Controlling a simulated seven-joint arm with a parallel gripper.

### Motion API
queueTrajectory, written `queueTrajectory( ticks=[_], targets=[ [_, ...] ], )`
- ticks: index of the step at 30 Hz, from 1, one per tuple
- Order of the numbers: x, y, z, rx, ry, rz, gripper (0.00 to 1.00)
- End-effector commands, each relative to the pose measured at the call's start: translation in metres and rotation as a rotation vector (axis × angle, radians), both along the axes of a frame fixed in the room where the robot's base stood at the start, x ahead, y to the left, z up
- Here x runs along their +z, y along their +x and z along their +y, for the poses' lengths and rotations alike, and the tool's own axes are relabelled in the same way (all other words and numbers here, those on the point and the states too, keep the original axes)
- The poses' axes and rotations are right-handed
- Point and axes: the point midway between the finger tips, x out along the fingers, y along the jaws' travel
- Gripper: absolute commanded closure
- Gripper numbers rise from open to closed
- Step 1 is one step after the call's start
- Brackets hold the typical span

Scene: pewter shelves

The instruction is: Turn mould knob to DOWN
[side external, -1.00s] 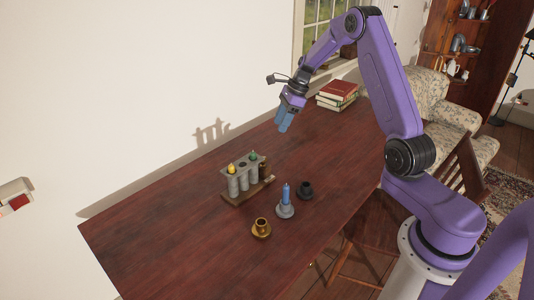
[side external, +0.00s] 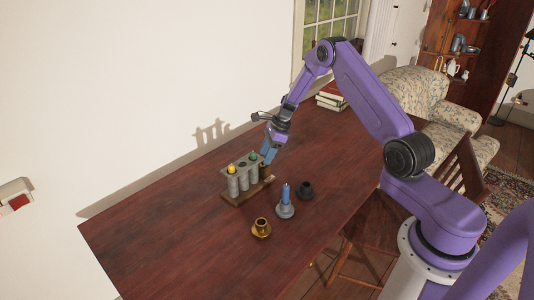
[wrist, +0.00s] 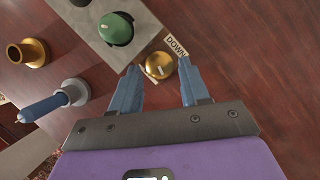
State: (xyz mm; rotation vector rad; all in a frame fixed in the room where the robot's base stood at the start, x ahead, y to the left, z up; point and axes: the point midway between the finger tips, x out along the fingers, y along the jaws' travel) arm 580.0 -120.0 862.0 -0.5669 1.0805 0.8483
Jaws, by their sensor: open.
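The mould knob (wrist: 158,65) is a round brass-coloured knob beside the grey candle mould (wrist: 84,22). A DOWN label (wrist: 176,47) lies to its upper right in the wrist view. A pale mark shows on the knob, but I cannot tell exactly where it points. My gripper (wrist: 159,67) is open, with its blue fingertips on either side of the knob in that view; contact cannot be made out. In the side view my gripper (side external: 268,157) points down at the right end of the mould (side external: 244,182), largely hiding the knob.
A green candle (wrist: 116,28) and a yellow candle (side external: 231,169) sit in the mould. A blue candle in a grey holder (side external: 285,209), a brass holder (side external: 261,230) and a dark holder (side external: 305,190) stand in front. Books (side external: 331,101) lie behind. The table's left part is clear.

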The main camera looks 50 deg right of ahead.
Motion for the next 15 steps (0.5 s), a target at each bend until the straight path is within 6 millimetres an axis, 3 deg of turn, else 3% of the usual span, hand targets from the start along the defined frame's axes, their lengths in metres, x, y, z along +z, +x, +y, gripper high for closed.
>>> queueTrajectory(
  ticks=[5, 9, 15],
  targets=[
    [0.0002, 0.0001, 0.0001, 0.000, 0.000, 0.000, 0.54],
    [0.0002, 0.0000, 0.0000, 0.000, 0.000, 0.000, 0.96],
    [0.0003, 0.0001, -0.0002, 0.006, 0.000, 0.000, 0.96]
  ],
)
